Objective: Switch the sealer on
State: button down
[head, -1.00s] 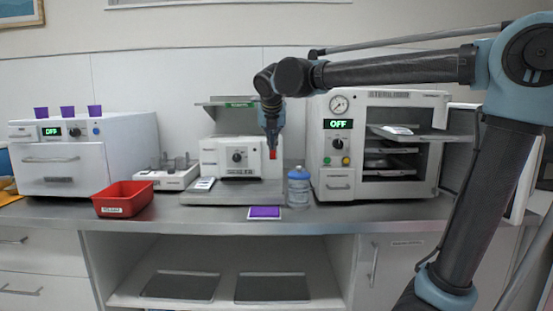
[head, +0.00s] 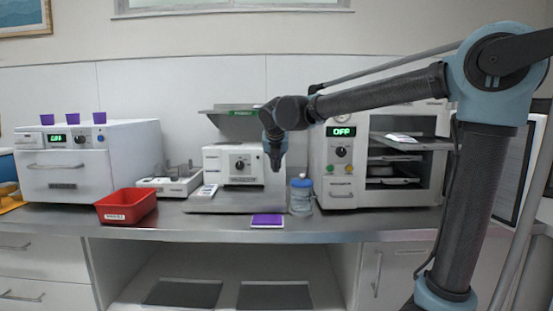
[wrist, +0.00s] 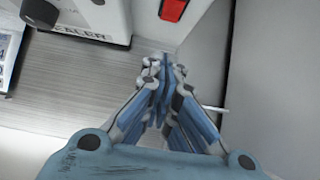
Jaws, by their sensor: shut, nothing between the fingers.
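The sealer (head: 215,160) is a white bench unit with a dark dial on its front, standing mid-counter in the head view. Its lettered front edge (wrist: 75,36) shows at the upper left of the wrist view. A red rocker switch (wrist: 173,9) is at the top edge of the wrist view, on a white surface. My gripper (wrist: 165,68) is shut and empty, its fingertips below the switch in that picture and apart from it. In the head view my gripper (head: 276,166) points down in front of the sealer's right side and hides the switch.
A purple pad (head: 267,221) lies at the counter's front. A red bin (head: 127,207) and a small rack unit (head: 170,184) are at left.

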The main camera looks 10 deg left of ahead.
jog(key=shift+w+a+f, duration=0.2)
jog(key=shift+w+f, duration=0.05)
jog(key=shift+w, duration=0.55)
jog(key=shift+w+a+f, duration=0.15)
jog(key=shift+w+f, duration=0.15)
jog(key=shift+w, duration=0.45)
jog(key=shift+w+a+f, duration=0.2)
jog(key=shift+w+f, duration=0.05)
jog(key=shift+w, duration=0.55)
